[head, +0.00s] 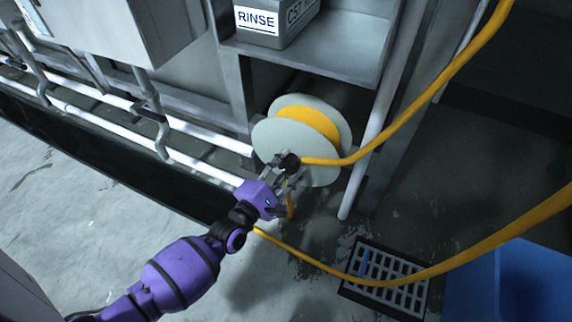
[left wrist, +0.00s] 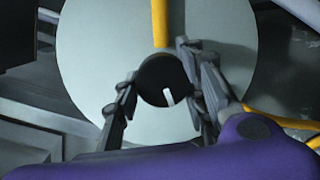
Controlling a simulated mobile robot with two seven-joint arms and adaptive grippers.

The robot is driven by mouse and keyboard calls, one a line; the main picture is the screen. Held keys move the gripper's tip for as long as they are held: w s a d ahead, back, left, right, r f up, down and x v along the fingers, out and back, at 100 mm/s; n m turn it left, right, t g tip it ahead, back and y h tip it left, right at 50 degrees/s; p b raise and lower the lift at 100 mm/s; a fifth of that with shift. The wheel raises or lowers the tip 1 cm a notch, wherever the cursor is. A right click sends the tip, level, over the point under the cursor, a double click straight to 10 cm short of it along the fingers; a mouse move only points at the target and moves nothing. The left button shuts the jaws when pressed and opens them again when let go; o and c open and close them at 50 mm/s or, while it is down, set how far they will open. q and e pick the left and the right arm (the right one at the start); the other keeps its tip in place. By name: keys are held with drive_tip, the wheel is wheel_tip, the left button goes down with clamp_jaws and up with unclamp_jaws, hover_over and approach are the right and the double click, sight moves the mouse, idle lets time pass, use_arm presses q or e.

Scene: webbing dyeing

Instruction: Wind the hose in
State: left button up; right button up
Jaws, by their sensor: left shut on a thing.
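The hose reel (head: 322,176) is a pale grey drum with two round flanges, mounted under the shelf. Some yellow hose (head: 309,122) is wound on its core. My left gripper (head: 283,165) is at the front flange, shut on a dark round knob (left wrist: 162,80), one finger on each side of it. In the left wrist view, the gripper (left wrist: 165,98) has the knob between its fingers, with the pale flange (left wrist: 95,60) behind. The loose hose (head: 455,70) rises from the reel to the upper right, and another length lies low across the floor. My right gripper is out of view.
A grey box labelled RINSE (head: 266,22) stands on the shelf above the reel. White pipes (head: 205,134) run along the wall at left. A floor drain grate (head: 385,280) lies at lower right, beside a blue container (head: 530,285). The grey floor at left is clear.

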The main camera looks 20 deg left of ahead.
use_arm(q)
drive_tip(key=shift+r, duration=0.1)
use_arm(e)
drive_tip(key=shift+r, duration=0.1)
